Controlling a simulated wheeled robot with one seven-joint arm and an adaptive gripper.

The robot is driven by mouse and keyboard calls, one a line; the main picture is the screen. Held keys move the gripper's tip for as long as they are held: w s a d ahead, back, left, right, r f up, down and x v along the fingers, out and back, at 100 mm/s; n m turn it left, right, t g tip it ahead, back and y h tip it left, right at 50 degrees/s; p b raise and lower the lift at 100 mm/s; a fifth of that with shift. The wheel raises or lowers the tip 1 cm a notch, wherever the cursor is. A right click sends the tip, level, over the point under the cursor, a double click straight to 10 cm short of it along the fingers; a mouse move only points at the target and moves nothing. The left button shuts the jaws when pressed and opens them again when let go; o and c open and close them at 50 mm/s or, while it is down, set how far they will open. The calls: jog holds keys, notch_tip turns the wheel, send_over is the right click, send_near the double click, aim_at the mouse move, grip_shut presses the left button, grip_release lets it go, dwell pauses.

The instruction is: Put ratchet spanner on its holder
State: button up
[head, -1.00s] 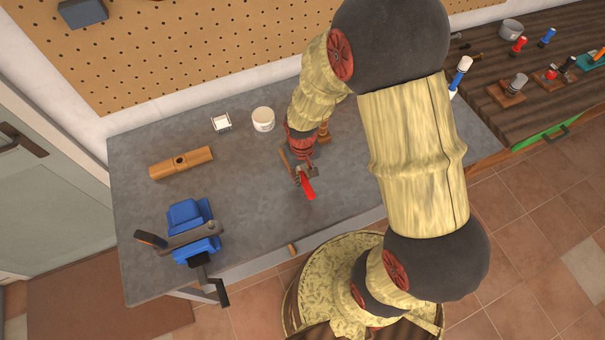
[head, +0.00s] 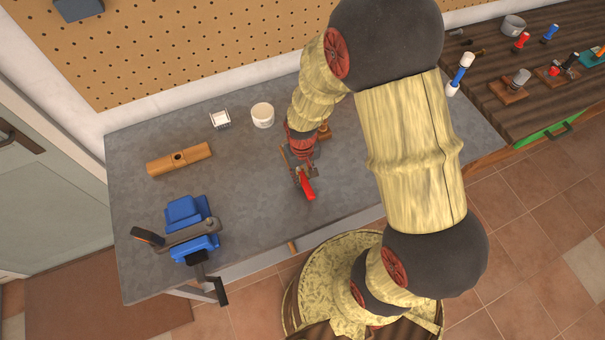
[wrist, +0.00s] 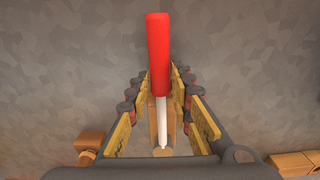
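A tool with a red handle (head: 306,187), a pale metal shaft and a rounded end lies on the grey workbench (head: 255,190). I take it for the ratchet spanner. In the wrist view its red handle (wrist: 159,55) points up the picture, and its shaft runs down between my fingers. My gripper (head: 300,168) reaches down over the shaft end. In the wrist view my gripper (wrist: 162,105) is open, with a gap on both sides of the shaft. The tool's holder cannot be made out with certainty.
A blue vise (head: 190,225) stands front left. A wooden piece (head: 325,132) stands near my wrist. Tools stand on the dark bench (head: 490,85) at right.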

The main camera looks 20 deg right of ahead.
jog(key=o, duration=0.4)
jog(key=shift+o, duration=0.2)
notch_tip(320, 180, up, 12)
dwell(0.5)
dwell(0.5)
jog(key=s+r+t+b, duration=0.5)
jog(key=s+r+b, duration=0.4)
jog(key=r, duration=0.5)
jog(key=s, duration=0.2)
jog(key=shift+s+t, duration=0.3)
jog(key=shift+s, duration=0.1)
